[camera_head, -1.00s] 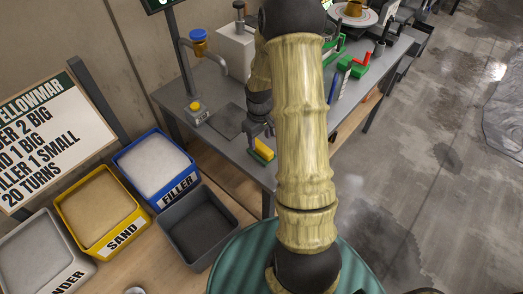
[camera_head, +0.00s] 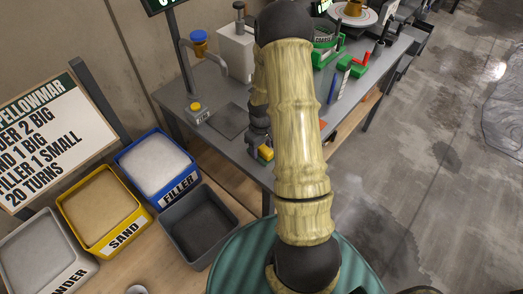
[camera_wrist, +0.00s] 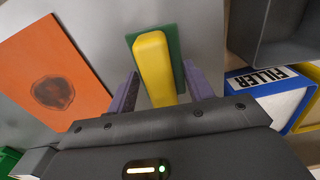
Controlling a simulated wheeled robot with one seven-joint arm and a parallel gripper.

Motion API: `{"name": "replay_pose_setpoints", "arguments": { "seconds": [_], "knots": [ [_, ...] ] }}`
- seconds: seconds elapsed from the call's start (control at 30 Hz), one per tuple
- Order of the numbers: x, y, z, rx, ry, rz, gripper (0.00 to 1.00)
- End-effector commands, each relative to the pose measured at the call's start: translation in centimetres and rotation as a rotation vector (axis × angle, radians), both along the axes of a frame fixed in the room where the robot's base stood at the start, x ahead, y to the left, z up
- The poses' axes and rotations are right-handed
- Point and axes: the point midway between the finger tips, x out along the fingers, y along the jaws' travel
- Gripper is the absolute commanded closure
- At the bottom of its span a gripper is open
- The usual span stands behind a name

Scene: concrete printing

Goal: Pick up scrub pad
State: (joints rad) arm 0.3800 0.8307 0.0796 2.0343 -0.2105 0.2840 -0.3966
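The scrub pad (camera_wrist: 154,60) is a yellow block on a green base. In the head view, its yellow part (camera_head: 266,153) shows near the front edge of the grey table, partly hidden by my gripper and arm. My gripper (camera_wrist: 161,80) has its two purple-grey fingers on either side of the yellow part in the wrist view. Narrow gaps show beside the yellow part, so the fingers look open. I cannot tell whether either finger touches the pad. In the head view my gripper (camera_head: 260,143) is low over the table.
An orange board (camera_wrist: 55,85) with a dark stain lies beside the pad. The FILLER bin (camera_head: 154,165), SAND bin (camera_head: 100,208) and an empty dark bin (camera_head: 199,224) stand below the table's front edge. A white dispenser (camera_head: 236,52) stands behind.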

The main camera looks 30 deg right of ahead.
Motion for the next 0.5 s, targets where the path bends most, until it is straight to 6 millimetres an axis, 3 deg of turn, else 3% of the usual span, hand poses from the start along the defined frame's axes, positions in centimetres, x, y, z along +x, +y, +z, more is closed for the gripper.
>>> {"name": "replay_pose_setpoints", "arguments": {
  "seconds": [0.03, 0.2, 0.5],
  "knots": [
    [0.00, 0.00, 0.01, 0.000, 0.000, 0.000, 0.59],
    [0.00, 0.00, 0.01, 0.000, 0.000, 0.000, 0.93],
    [0.02, 0.00, 0.14, 0.000, 0.000, 0.000, 0.94]
  ]
}}
